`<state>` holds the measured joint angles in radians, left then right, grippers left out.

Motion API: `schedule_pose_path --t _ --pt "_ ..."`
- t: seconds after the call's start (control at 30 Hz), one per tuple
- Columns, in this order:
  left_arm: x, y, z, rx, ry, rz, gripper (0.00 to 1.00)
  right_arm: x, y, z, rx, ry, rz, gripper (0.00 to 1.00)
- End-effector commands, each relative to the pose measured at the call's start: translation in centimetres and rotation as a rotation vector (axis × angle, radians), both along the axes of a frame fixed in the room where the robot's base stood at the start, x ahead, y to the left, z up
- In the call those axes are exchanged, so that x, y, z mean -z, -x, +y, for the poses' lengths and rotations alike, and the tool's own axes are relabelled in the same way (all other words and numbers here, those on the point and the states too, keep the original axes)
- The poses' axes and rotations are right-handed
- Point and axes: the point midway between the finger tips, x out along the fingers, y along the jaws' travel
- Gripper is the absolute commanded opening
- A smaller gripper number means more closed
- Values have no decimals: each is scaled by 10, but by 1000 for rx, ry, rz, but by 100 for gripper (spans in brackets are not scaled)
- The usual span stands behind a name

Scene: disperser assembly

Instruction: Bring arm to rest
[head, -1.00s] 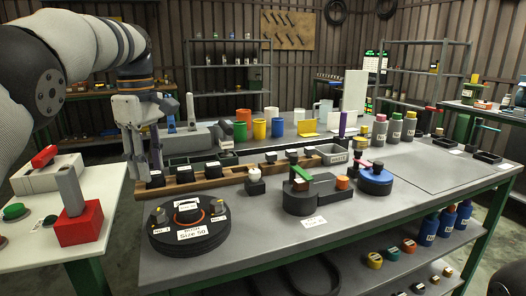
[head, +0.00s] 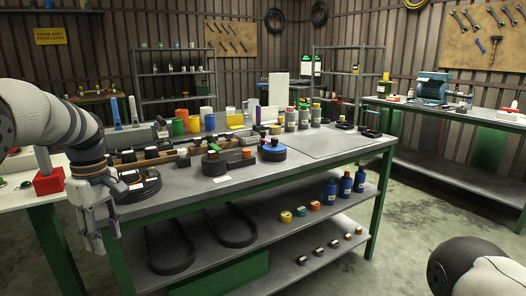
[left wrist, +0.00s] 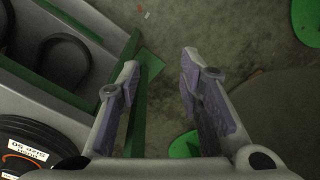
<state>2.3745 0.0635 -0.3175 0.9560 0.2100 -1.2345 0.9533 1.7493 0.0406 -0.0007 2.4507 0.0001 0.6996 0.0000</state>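My left gripper (head: 99,234) hangs pointing down just off the front left corner of the grey workbench (head: 240,184). In the left wrist view its two fingers (left wrist: 160,85) are spread apart, with nothing between them but the floor below. The upper arm comes in from the left edge in the head view. Part of my right arm (head: 475,268) shows at the bottom right corner, and its gripper is out of the picture.
A black disc (head: 137,188) lies on the bench's left end, near my left wrist. Two black belts (head: 233,226) and several blue bottles (head: 345,187) are on the lower shelf. A red block (head: 48,181) stands on the white table at left. The floor (head: 405,215) at right is clear.

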Motion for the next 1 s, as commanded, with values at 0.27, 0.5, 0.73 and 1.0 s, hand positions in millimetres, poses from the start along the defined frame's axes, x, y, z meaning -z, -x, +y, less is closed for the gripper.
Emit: schedule_pose_path --t 0.27,0.5,0.73,1.0 --pt "222 123 -12 398 -24 126 33 -2 -3 0 -1 -1 -11 40" --pt "310 329 -60 882 57 200 33 -5 -6 0 -1 0 -20 40" --pt "287 447 -100 1174 168 183 33 -6 -7 0 0 -1 -25 40" --pt "281 457 -105 1210 178 172 33 -6 -7 0 0 -1 -25 40"
